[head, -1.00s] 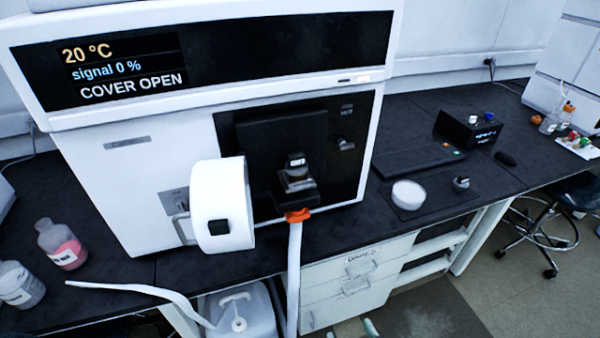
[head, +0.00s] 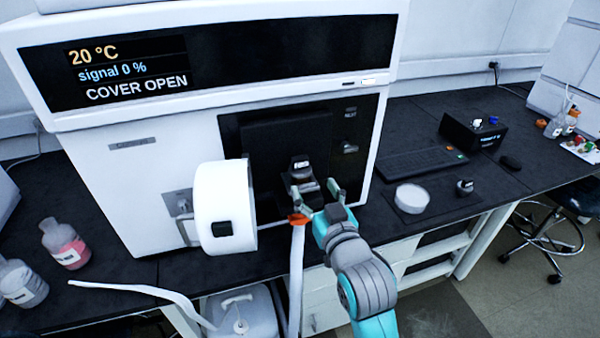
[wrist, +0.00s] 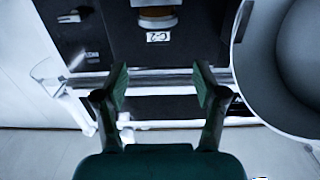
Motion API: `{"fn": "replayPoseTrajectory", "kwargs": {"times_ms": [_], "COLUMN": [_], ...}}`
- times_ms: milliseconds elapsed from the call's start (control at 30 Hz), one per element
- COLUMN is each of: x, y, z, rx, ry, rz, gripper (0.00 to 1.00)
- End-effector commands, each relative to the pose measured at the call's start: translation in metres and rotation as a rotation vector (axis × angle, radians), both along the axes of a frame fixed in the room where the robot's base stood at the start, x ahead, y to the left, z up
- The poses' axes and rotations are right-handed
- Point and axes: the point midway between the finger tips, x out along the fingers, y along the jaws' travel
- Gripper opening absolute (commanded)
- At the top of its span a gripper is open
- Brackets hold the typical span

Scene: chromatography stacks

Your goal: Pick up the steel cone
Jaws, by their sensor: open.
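The likely steel cone is a small silver piece (head: 301,170) at the dark open front of the white instrument. The wrist view shows a silver, round-edged piece (wrist: 157,16) with a brownish band at the top, above a "C-2" label (wrist: 158,37); its upper part is cut off, so I cannot tell its full shape. My gripper (head: 318,194) is in front of and just below this piece, apart from it. In the wrist view its two fingers (wrist: 161,80) are spread wide with nothing between them.
The white round cover (head: 224,207) stands swung open left of my gripper. An orange fitting (head: 298,219) on a white tube (head: 296,265) is close to the left finger. A white dish (head: 412,198) and a small metallic piece (head: 464,187) sit on the bench at right.

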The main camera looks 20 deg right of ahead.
Motion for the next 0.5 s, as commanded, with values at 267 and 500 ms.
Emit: {"fn": "replayPoseTrajectory", "kwargs": {"times_ms": [267,500], "x": [0.026,0.056], "y": [0.000,0.000], "z": [0.008,0.008], "rx": [0.000,0.000], "ry": [-0.004,-0.004], "rz": [0.000,0.000], "gripper": [0.71,0.71]}}
